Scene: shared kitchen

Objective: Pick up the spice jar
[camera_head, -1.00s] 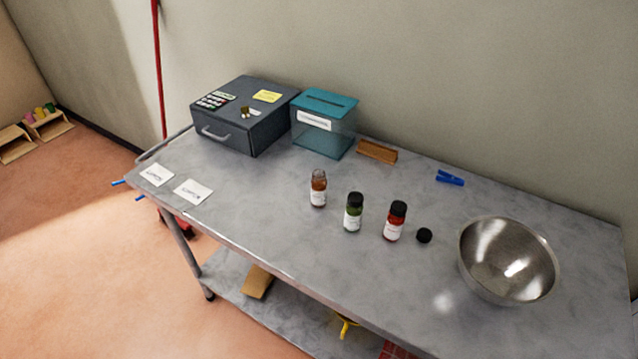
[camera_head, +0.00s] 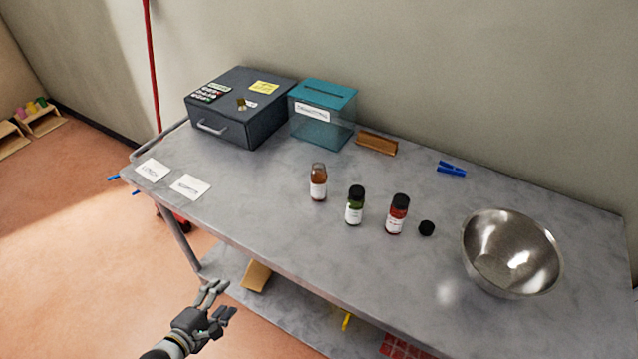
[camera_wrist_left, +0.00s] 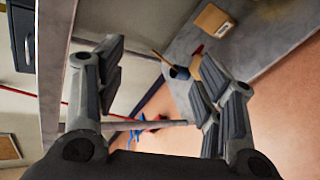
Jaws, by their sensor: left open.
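Three small spice jars stand upright in a row on the grey table (camera_head: 270,215). One is a brown jar (camera_head: 318,184) with no dark cap on it, one a green jar (camera_head: 355,206) with a black cap, one a red jar (camera_head: 397,215) with a black cap. Which one is the task's jar I cannot tell. My left gripper (camera_head: 221,300) is open and empty, in front of the table's front edge, left of and nearer than the jars. In the left wrist view its fingers (camera_wrist_left: 160,85) are apart with nothing between them. My right gripper is not in view.
A loose black cap (camera_head: 426,228) lies right of the red jar, near a metal bowl (camera_head: 511,253). A dark cash box (camera_head: 240,108), teal box (camera_head: 322,115), brown block (camera_head: 376,143) and blue clip (camera_head: 451,169) stand behind. Two white cards (camera_head: 190,187) lie left; the table's front middle is clear.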

